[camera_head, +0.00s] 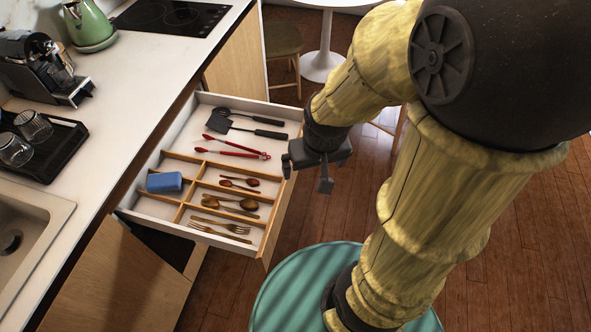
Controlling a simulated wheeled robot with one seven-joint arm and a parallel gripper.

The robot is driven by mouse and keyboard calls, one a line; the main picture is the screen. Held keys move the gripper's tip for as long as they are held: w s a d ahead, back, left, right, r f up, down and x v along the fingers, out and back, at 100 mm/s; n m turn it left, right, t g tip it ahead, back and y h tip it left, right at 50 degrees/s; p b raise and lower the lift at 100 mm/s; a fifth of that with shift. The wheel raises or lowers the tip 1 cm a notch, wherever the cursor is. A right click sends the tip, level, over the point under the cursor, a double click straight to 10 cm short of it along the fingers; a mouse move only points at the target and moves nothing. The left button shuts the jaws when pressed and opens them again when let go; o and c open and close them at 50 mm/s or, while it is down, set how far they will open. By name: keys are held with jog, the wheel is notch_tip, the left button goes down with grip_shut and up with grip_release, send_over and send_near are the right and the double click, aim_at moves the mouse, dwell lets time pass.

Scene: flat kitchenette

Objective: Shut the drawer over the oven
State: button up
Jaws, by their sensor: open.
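A drawer (179,143) under the white counter is pulled well out, with its light wood front (285,190) facing right. It holds cutlery, a blue block-shaped thing and some utensils. My gripper (307,179) is open and empty, with its fingers pointing down. In this view it is beside the upper part of the drawer front, on its outer side. I cannot tell whether a finger touches the front. The oven is not clearly visible.
The counter (120,110) carries a coffee machine (42,68), a green kettle (88,22), a black tray with glasses (45,145) and a cooktop (172,15). A stool (283,45) and a white round table (322,62) stand at the back. Wood floor (530,240) is clear at right.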

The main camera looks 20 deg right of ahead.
jog(key=c, duration=0.4)
jog(key=shift+w+d+f+m, duration=0.2)
jog(key=shift+f+m, duration=0.05)
jog(key=shift+m, duration=0.15)
jog(key=shift+c, duration=1.4)
jog(key=w+d+f+m+y, duration=0.1)
jog(key=f+m, duration=0.1)
jog(key=m, duration=0.1)
jog(key=w+d+f+m+g+y+b, duration=0.1)
jog(key=w+d+f+m, duration=0.1)
jog(key=f+m, duration=0.1)
jog(key=w+d+f+m+g+y+b, duration=0.1)
jog(key=w+d+f+m, duration=0.1)
jog(key=m, duration=0.2)
jog(key=shift+w+f, duration=0.2)
jog(key=shift+f, duration=0.2)
grip_shut()
jog(key=w+d+f+m+t+y+b, duration=0.2)
jog(key=w+d+f+m+t+y, duration=0.2)
jog(key=m, duration=0.9)
jog(key=w+d+f, duration=0.3)
jog(key=d, duration=0.2)
jog(key=shift+w+d+y, duration=0.15)
jog(key=shift+y, duration=0.25)
